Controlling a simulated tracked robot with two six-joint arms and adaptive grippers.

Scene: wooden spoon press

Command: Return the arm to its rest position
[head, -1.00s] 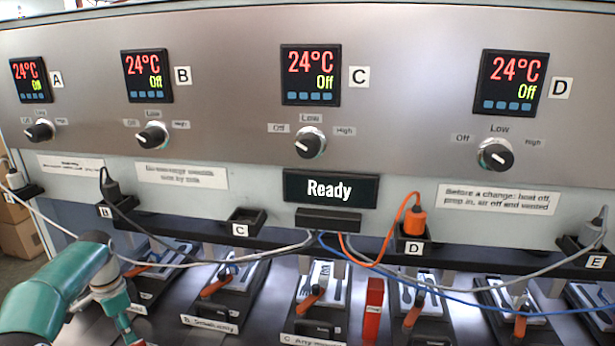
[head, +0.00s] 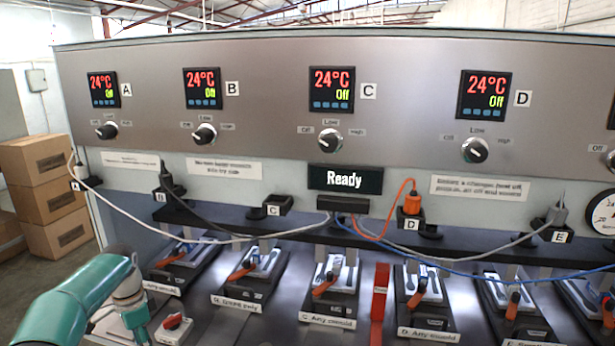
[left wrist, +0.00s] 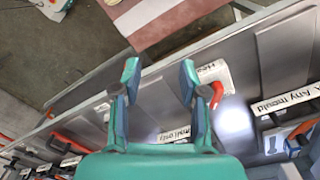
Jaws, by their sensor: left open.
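My left arm comes in at the lower left of the head view, bent downward, with its wrist (head: 135,308) above the front-left of the bench. The fingertips are cut off or hidden there. In the left wrist view my left gripper (left wrist: 158,78) has its two teal fingers spread apart with nothing between them. The fingers are over the metal bench edge, just left of a red-orange handle (left wrist: 216,94). I cannot tell whether they touch anything. My right gripper is in neither view.
Several mould stations with orange handles, such as C (head: 330,285), line the bench. Cables hang across the front. Cardboard boxes (head: 45,190) stand left on open floor.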

